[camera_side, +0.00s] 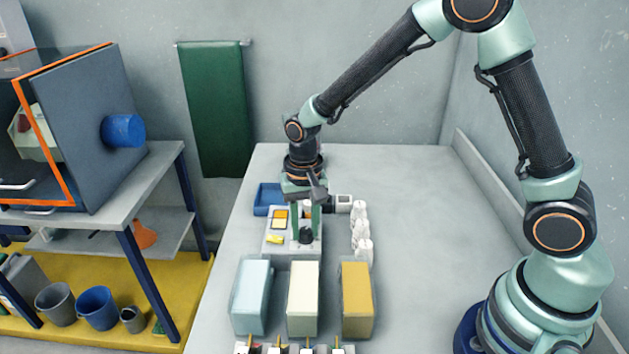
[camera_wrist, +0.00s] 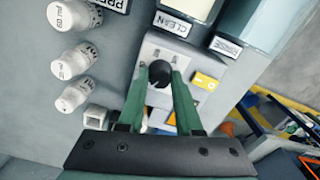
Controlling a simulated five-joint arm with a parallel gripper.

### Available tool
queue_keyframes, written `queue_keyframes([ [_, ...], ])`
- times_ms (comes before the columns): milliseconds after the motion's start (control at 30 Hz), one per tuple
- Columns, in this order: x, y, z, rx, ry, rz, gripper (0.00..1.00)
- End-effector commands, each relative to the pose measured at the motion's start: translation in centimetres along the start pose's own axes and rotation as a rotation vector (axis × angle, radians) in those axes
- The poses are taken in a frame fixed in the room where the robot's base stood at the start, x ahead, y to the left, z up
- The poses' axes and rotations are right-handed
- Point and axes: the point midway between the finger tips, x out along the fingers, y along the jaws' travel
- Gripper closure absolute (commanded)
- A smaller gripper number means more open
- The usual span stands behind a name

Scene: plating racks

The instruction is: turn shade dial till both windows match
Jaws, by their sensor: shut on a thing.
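The shade dial, a round black knob (camera_side: 305,237), stands on a pale grey panel (camera_side: 275,249). It also shows in the wrist view (camera_wrist: 159,76). My gripper (camera_side: 306,228) points down at it with its green fingers shut on the knob, one on each side (camera_wrist: 160,80). A dark-framed orange window area (camera_side: 280,217) lies on the panel, left of my gripper. In the wrist view, the orange patches beside the right finger are partly hidden by it, so I cannot tell whether the two shades match. A small yellow piece (camera_side: 275,240) lies nearer the panel's front.
Pale blue (camera_side: 251,297), cream (camera_side: 303,299) and yellow-tan (camera_side: 357,299) tanks stand in front of the panel. Several white bottles (camera_side: 360,220) line its right side. A blue tray (camera_side: 263,197) sits behind it. The bench farther right is clear.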

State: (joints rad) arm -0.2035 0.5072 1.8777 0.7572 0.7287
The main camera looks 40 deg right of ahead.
Motion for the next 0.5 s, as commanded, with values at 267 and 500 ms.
queue_keyframes([
  [267,-0.06,-0.02,-0.06,0.000,0.001,-0.001,0.36],
  [500,-0.29,-0.02,-0.05,-0.001,0.001,-0.001,0.36],
])
